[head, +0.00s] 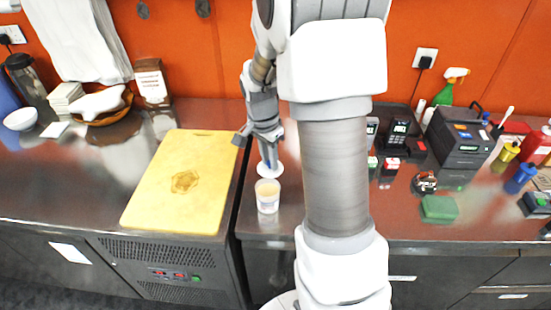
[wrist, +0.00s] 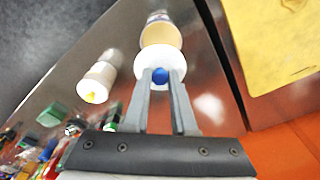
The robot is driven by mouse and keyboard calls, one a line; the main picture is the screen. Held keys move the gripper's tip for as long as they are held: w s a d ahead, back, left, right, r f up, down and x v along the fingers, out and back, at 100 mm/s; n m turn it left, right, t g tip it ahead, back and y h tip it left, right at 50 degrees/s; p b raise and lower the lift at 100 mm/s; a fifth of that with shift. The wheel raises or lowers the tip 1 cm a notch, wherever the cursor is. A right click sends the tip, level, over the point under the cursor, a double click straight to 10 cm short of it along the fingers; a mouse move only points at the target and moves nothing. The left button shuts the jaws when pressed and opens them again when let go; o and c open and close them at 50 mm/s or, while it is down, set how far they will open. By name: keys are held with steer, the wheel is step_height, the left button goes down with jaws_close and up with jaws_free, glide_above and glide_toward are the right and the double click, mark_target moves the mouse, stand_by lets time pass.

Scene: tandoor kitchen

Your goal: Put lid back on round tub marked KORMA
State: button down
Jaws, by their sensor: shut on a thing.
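My gripper (head: 268,150) points down with its fingers shut on the blue knob of a round white lid (head: 269,171). In the wrist view the gripper (wrist: 161,78) pinches the blue knob and the white lid (wrist: 147,62) lies just past the fingertips. A round whitish tub (head: 267,197) with tan contents stands upright and open on the dark counter. The lid is close to the tub, on its wall side, and does not cover it. The tub (wrist: 161,33) is beyond the lid in the wrist view. Its label is too small to read.
A second white container (wrist: 98,78) with something yellow shows in the wrist view. A yellow cutting board (head: 160,205) lies left of the tub. A label printer or scale (head: 460,138), a green block (head: 438,208) and bottles crowd the right counter.

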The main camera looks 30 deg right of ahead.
mark_target(266, 171)
steer(key=shift+s+a+r+n, duration=0.1)
steer(key=shift+s+a+n, duration=0.15)
steer(key=shift+a, duration=0.3)
steer(key=shift+f+b, duration=2.35)
steer(key=shift+f, duration=0.8)
steer(key=shift+w+f+b, duration=0.1)
steer(key=shift+f+b, duration=0.1)
steer(key=shift+b, duration=0.3)
steer(key=shift+c, duration=0.9)
jaws_free()
steer(key=shift+r, duration=0.2)
steer(key=shift+r+p, duration=2.45)
steer(key=shift+r, duration=0.95)
